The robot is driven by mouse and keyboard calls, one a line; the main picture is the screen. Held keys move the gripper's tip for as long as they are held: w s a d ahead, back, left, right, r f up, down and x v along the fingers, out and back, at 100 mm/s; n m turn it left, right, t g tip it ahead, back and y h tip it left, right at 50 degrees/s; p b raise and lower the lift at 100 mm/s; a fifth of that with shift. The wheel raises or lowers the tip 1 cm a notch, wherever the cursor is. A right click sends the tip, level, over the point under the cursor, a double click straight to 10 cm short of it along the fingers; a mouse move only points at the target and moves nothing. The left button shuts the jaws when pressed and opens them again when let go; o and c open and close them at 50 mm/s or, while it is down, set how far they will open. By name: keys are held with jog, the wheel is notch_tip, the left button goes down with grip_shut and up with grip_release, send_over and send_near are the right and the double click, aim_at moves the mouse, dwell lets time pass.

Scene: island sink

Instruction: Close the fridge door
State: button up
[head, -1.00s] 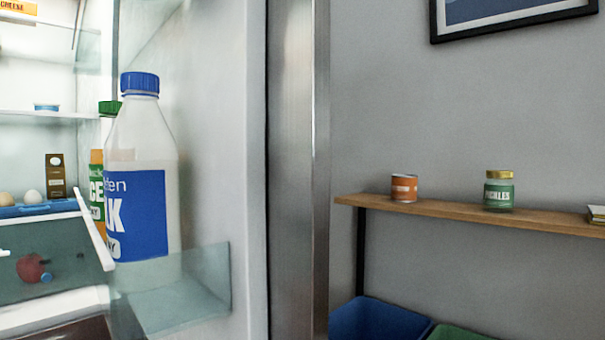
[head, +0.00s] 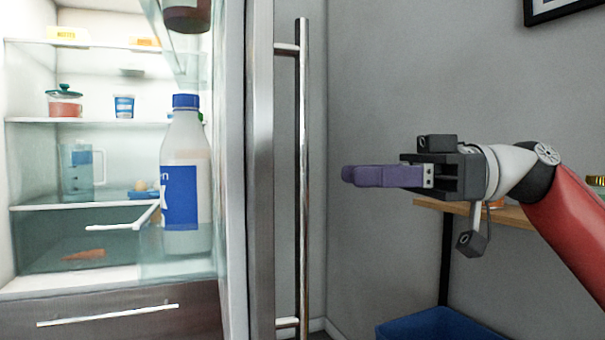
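The fridge door (head: 262,170) stands open, seen nearly edge-on in the middle of the head view. Its long metal handle (head: 304,180) runs upright on the door's outer side. The lit fridge interior (head: 25,160) shows on the left. My gripper (head: 345,175) is to the right of the handle, on the outer side of the door, with its purple fingers pointing left. The fingers appear apart from the handle in the picture, though depth is hard to judge. The fingers overlap in this side view, so their opening is hidden.
A milk bottle (head: 184,232) stands in the door shelf, with another container above it. Jars and food sit on the inner shelves. A wooden wall shelf (head: 510,216) and a blue bin (head: 440,325) are behind my arm on the right.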

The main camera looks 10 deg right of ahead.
jog(key=a, duration=0.7)
jog(key=shift+w+a, duration=0.25)
jog(key=shift+a, duration=0.15)
jog(key=shift+r, duration=0.1)
grip_shut()
